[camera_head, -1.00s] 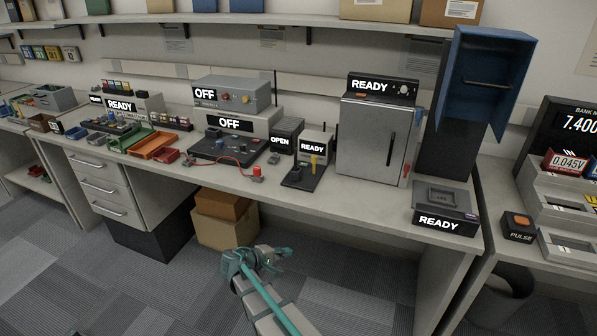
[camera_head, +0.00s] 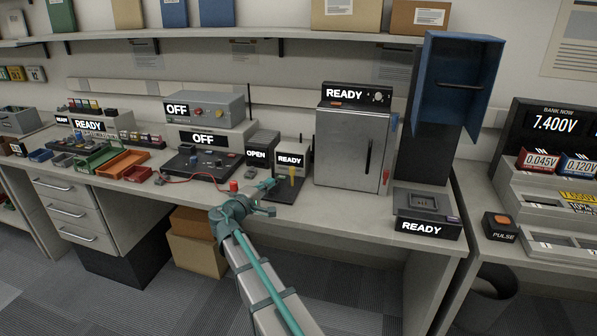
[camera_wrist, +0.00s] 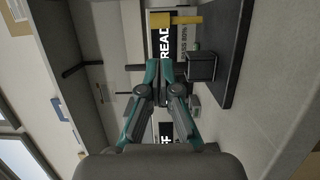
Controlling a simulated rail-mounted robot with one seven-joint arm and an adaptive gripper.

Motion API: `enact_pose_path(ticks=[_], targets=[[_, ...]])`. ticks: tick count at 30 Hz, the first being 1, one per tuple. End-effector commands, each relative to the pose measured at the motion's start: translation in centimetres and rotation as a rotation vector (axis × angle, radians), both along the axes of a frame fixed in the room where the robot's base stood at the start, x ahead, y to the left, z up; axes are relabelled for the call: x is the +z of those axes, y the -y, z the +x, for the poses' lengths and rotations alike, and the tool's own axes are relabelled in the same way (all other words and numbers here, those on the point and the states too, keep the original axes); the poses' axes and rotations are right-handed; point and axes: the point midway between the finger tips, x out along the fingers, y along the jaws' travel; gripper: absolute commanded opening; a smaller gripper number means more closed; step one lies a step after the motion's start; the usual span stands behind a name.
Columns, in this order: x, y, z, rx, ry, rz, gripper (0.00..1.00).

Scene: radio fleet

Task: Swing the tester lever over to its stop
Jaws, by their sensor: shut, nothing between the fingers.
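The tester (camera_head: 290,146) is a small pale box with a READY panel, on a black base plate (camera_head: 284,195) near the middle of the bench. Its yellow lever (camera_head: 293,175) stands up in front of the panel. In the wrist view the yellow lever (camera_wrist: 178,20) shows at the top, with the black base plate (camera_wrist: 232,60) to the right. My gripper (camera_head: 272,184) is shut and empty, just left of the lever. In the wrist view its closed fingertips (camera_wrist: 160,66) are below the lever, with a visible gap. A dark block (camera_wrist: 201,66) is right of the fingertips.
A red knob (camera_head: 233,186) with a red cable lies left of my gripper. The bench front (camera_head: 330,206) right of the tester is clear.

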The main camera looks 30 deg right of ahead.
Motion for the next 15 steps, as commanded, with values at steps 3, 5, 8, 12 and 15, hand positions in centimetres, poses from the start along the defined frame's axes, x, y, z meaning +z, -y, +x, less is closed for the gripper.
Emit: enact_pose_path(ticks=[3, 5, 8, 12, 15], targets=[[0.05, 0.04, 0.05, 0.004, 0.0, 0.001, 0.0], [0.04, 0.04, 0.05, 0.003, 0.0, 0.001, 0.0], [0.03, 0.04, 0.05, 0.003, 0.0, 0.001, 0.0], [0.02, 0.25, 0.2, 0.002, 0.0, 0.001, 0.0], [0.04, 0.87, 0.62, 0.0, 0.0, 0.001, 0.0]])
